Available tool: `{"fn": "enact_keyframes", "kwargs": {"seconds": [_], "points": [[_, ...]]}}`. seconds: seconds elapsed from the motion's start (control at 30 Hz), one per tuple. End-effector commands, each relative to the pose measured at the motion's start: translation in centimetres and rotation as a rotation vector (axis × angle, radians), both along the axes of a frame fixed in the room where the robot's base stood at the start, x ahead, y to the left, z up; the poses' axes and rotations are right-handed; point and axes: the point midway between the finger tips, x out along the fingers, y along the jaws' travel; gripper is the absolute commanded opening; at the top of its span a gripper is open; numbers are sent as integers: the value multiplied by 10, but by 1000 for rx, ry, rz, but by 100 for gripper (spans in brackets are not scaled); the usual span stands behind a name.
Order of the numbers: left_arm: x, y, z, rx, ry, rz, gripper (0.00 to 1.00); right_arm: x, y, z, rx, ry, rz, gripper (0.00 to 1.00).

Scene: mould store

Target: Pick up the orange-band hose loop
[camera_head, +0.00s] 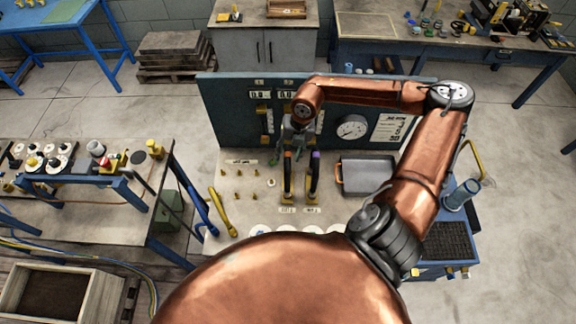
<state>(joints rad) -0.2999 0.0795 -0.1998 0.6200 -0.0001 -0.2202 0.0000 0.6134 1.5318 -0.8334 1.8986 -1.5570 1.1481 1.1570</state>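Two black hose loops stand side by side on the bench (232,208), on yellow fittings with small labels in front. The left one, the orange-band hose loop (288,178), has an orange mark near its top. The right one, the purple-band hose loop (313,178), has a purple top. My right gripper (289,148) hangs pointing down at the top of the orange-band loop, from an arm that reaches over from the right. Its fingers are small and partly lost against the dark panel, so I cannot tell whether they touch or grip the loop. My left gripper is out of view.
A blue panel (228,112) with a round gauge (352,127) stands behind the loops. A grey tray (367,178) lies to their right. Several small yellow fittings (238,196) stand to their left. A yellow-handled tool (223,212) rests at the bench's left edge.

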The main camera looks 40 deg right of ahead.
Motion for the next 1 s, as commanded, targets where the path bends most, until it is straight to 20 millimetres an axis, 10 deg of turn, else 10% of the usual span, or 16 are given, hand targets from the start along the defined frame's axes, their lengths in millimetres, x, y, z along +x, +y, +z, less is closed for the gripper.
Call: {"fn": "enact_keyframes", "kwargs": {"seconds": [0.4, 1.0], "points": [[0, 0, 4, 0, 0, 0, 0, 2, 3, -17, -1, -1, 0, 38], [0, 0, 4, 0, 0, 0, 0, 2, 2, -17, -1, -1, 1, 0]]}}
